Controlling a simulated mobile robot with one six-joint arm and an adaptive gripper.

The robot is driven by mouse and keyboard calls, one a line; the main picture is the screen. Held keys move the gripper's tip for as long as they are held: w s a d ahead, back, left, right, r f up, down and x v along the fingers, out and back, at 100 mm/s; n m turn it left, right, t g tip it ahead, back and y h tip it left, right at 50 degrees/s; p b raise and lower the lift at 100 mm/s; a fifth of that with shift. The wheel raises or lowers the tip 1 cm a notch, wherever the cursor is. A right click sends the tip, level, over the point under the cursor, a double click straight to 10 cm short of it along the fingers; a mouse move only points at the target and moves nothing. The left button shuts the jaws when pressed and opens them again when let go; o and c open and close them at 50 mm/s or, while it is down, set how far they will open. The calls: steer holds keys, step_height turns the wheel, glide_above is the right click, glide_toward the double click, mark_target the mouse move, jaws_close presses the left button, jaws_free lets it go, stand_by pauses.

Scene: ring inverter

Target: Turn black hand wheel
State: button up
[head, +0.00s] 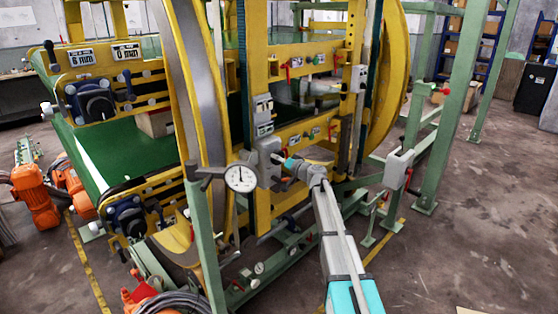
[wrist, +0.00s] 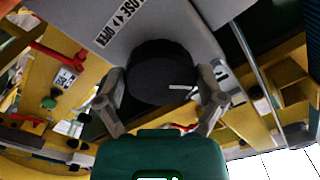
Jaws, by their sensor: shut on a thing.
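A small white mark shows on the wheel's lower right. In the head view my gripper (head: 284,164) reaches the grey box beside the yellow frame. The wheel is hidden there.
Yellow machine frames and a large ring (head: 190,85) surround the spot. Red-handled levers (wrist: 50,52) lie near the wheel. Open floor (head: 460,215) is on the right.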

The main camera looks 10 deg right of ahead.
steer(key=shift+m, duration=0.3)
steer(key=m, duration=1)
steer(key=shift+r, duration=0.1)
steer(key=shift+m, duration=0.4)
steer(key=o, duration=0.8)
steer(key=shift+o, duration=0.2)
steer(key=shift+s, duration=0.1)
steer(key=v, duration=1.2)
